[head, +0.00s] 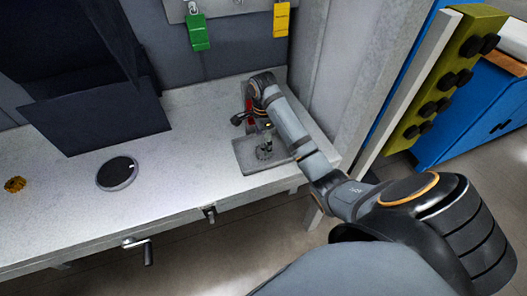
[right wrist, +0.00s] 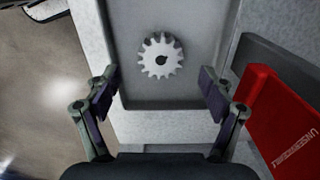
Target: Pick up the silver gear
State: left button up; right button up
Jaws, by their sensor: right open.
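The silver gear (right wrist: 162,57) lies flat in a shallow grey tray (right wrist: 185,15), seen in the right wrist view. It has teeth all round and a dark hole in its middle. My right gripper (right wrist: 158,94) is open and empty, with its fingers apart on the left and right, just short of the gear in the picture. In the head view my right gripper (head: 265,148) points down over the tray (head: 245,162), and the gear cannot be made out clearly there. My left gripper is not in view.
A red box (right wrist: 285,115) stands right of the tray in the right wrist view. On the bench (head: 190,125) lie a round black-and-white disc (head: 117,173) and a small golden gear (head: 15,184). Green (head: 198,32) and yellow (head: 281,20) tags hang behind. The bench between disc and tray is clear.

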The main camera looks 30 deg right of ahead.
aim_at(263, 150)
notch_tip(263, 150, down, 4)
jog(key=shift+w+f+b, duration=0.1)
jog(key=shift+b, duration=1.1)
jog(key=shift+r, duration=0.2)
jog(key=shift+c, duration=1.2)
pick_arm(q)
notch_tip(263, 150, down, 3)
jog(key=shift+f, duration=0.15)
pick_arm(e)
grip_shut()
